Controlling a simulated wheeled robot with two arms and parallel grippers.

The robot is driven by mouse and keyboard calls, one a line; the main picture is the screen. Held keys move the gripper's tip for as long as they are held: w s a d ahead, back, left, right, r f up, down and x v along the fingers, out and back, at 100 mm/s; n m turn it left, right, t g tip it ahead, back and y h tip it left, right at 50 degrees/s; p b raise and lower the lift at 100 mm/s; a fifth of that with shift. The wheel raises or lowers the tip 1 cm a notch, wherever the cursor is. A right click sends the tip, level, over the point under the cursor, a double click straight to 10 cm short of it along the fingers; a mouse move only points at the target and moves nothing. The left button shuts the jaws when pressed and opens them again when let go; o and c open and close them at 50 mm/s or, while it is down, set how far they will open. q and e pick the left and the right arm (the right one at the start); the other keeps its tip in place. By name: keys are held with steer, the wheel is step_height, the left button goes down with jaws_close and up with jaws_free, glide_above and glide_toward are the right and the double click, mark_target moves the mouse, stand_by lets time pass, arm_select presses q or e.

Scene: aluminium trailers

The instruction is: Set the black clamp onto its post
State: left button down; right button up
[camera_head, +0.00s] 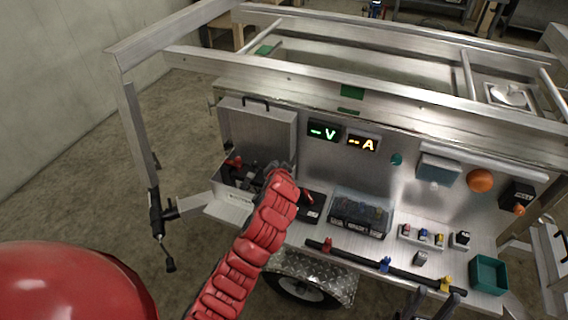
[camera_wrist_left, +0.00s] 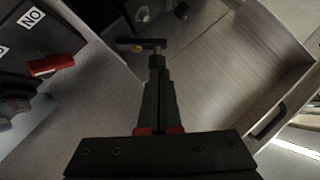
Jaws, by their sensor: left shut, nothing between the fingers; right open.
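An open metal box (camera_head: 222,187) at the left of the workbench holds a red part (camera_head: 234,162) and dark parts, partly hidden by my left arm. I cannot single out the black clamp or its post there. My left gripper (camera_head: 284,168) is at the right side of this box. In the left wrist view its fingers (camera_wrist_left: 157,62) are shut and empty. A black bar (camera_wrist_left: 130,42) lies across at the fingertips; I cannot tell if it is the clamp. A small brownish knob (camera_wrist_left: 180,12) is beyond. My right gripper (camera_head: 425,302) is open at the bottom edge, apart from the bench.
The box's raised lid (camera_head: 262,133) stands behind my left gripper. A switch with a red lever (camera_head: 307,198) is just right, also in the left wrist view (camera_wrist_left: 50,65). A clear-covered case (camera_head: 360,212), a black rail (camera_head: 350,254) and a teal bin (camera_head: 489,273) are further right.

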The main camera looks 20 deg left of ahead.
arm_select(q)
steer(key=a+n+h, duration=0.1)
steer(key=a, duration=0.1)
steer(key=a+f+n+h+p, duration=0.1)
steer(key=h, duration=0.1)
steer(key=shift+a+n+g+h, duration=0.3)
steer(key=shift+a, duration=0.1)
steer(key=shift+w+d, duration=0.1)
steer(key=shift+r, duration=0.15)
steer(key=shift+r, duration=0.7)
steer(key=shift+p, duration=0.3)
